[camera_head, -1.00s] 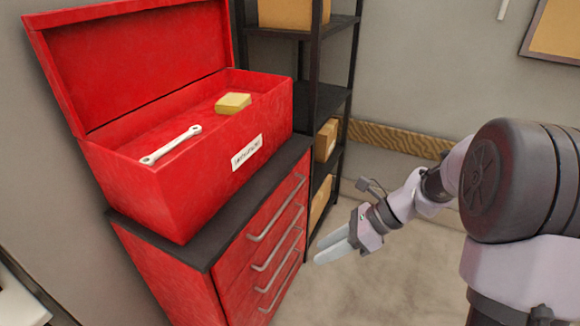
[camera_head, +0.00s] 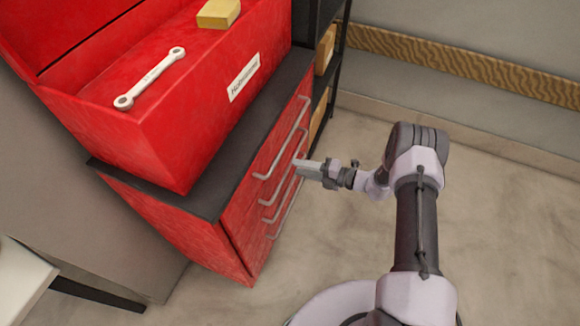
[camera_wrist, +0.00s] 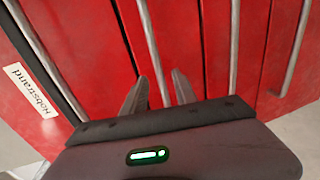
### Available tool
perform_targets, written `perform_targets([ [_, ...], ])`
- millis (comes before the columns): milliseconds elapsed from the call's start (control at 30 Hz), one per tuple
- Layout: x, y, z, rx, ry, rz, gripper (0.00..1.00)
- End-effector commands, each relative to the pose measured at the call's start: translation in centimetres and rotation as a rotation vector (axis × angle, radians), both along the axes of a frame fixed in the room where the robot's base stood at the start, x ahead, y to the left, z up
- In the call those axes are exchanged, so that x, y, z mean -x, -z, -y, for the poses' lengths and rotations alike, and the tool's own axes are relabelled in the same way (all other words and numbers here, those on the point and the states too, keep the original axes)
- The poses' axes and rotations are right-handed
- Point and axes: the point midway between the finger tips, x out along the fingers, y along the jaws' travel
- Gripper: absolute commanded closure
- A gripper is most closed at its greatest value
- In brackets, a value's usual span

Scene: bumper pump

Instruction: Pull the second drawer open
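The red drawer cabinet (camera_head: 180,225) stands left of my arm, with several stacked drawers and long grey bar handles. The drawer fronts look flush and shut. The second handle (camera_head: 270,200) from the top shows in the head view. In the wrist view the second handle (camera_wrist: 150,45) runs down between my two fingers. My gripper (camera_head: 301,163) is at the handles, close to the drawer fronts. In the wrist view my gripper (camera_wrist: 160,86) is open, with its fingertips apart on either side of the bar. I cannot tell whether either finger touches it.
An open red toolbox (camera_head: 165,130) with a wrench (camera_head: 150,77) and a yellow block (camera_head: 218,14) sits on the cabinet's dark top. A black shelf (camera_head: 335,60) with boxes stands behind. Clear floor (camera_head: 510,210) lies to the right. A white table corner (camera_head: 20,275) is at lower left.

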Motion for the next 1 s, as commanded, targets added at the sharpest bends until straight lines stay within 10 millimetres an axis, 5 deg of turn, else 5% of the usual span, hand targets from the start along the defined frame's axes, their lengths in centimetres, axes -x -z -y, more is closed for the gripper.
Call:
perform_targets([
  [233, -1.2, 0.8, -3.6, 0.001, -0.002, 0.0, 0.66],
  [600, -1.5, 0.8, -4.1, 0.0, 0.0, 0.001, 0.66],
  [767, -1.5, 0.8, -4.1, 0.001, 0.0, 0.001, 0.97],
  [1000, -1.5, 0.8, -4.1, 0.001, 0.0, 0.001, 1.0],
])
